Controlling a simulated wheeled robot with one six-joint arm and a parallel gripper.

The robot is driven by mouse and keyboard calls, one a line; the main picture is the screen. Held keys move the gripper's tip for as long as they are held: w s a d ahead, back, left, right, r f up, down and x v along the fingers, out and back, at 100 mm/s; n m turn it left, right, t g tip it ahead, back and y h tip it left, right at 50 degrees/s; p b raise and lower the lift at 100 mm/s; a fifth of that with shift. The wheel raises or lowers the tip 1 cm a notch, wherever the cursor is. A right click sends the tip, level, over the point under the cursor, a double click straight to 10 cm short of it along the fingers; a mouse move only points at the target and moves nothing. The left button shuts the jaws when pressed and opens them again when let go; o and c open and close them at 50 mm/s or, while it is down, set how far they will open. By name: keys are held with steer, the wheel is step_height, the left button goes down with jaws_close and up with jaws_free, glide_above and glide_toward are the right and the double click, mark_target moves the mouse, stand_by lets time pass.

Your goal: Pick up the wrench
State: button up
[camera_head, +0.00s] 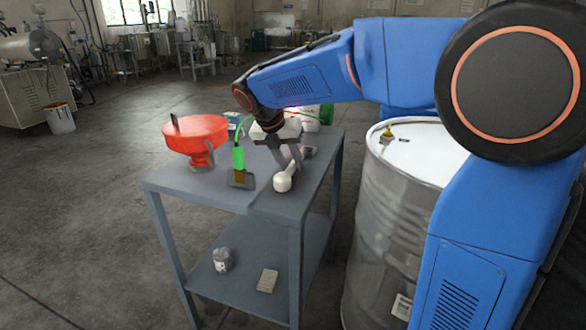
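I cannot make out a wrench for certain. My gripper (287,163) points down over the right part of the grey table (218,198), close above a white round-ended tool (283,180). Its fingers partly cover what lies behind them, and I cannot tell whether they are open or shut, or touch anything. A small grey-pink thing (309,151) lies just right of the fingers; its shape is unclear. A narrow dark piece (175,122) stands up at the rim of the red funnel-like bowl (196,134); I cannot tell what it is.
A green-handled scraper (239,158) stands left of my gripper. A white container and a green one (326,114) are behind it. A steel drum (390,220) stands right of the table, with a small yellow-and-dark object (388,134) on top. A can (222,260) sits on the lower shelf. The floor at left is open.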

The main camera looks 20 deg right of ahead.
jaws_close()
steer(key=shift+r, duration=0.1)
